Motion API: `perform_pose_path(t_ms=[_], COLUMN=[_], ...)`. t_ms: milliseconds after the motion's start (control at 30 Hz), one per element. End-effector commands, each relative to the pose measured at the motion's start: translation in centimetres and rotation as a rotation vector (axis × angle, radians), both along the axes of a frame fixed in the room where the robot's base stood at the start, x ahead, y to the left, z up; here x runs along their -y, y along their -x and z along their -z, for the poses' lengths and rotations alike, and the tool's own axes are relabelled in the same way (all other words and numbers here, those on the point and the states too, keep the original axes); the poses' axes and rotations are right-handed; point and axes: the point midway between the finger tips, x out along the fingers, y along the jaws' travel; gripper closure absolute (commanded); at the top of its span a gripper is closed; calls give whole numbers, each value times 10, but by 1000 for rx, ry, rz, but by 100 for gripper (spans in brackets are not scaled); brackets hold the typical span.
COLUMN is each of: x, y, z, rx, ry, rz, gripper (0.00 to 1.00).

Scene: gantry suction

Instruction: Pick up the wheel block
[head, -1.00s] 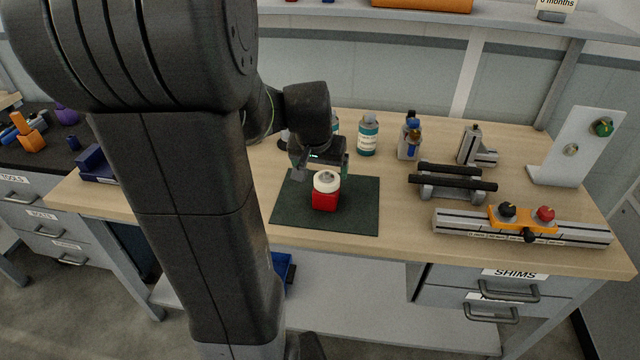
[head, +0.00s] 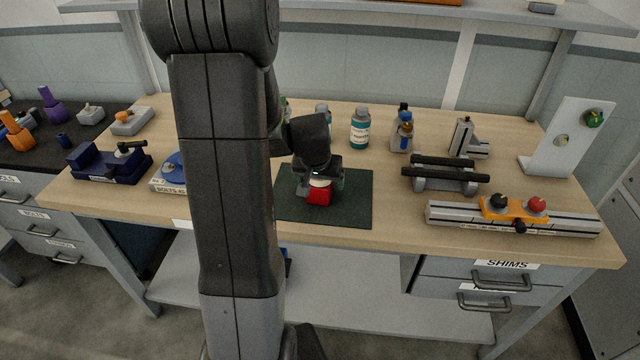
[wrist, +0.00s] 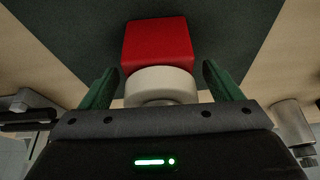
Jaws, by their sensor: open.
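The wheel block is a red block (head: 319,197) with a white wheel (head: 320,183) on it, standing on the dark green mat (head: 350,205). In the wrist view the red block (wrist: 157,42) lies above the white wheel (wrist: 160,84). My gripper (head: 320,188) is right over the block in the head view and hides part of the wheel. In the wrist view its green fingers (wrist: 160,82) are apart, one on each side of the wheel, with a gap visible on both sides. Whether the fingertips reach down beside the red block is unclear.
A black-barred fixture (head: 445,174) and a rail with an orange slider (head: 515,208) stand to the right. Bottles (head: 360,128) stand behind the mat. A dark blue vise-like block (head: 110,162) is at left. The mat's right part is clear.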

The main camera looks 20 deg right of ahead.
Motion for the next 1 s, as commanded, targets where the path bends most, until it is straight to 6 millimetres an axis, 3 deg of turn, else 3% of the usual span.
perform_pose_path(t_ms=[333, 700, 1000], x=[1, 1, 2], y=[-2, -2, -2], z=[4, 4, 0], rx=[2, 1, 5], ry=[1, 1, 2], rz=[0, 0, 0], gripper=[17, 90, 93])
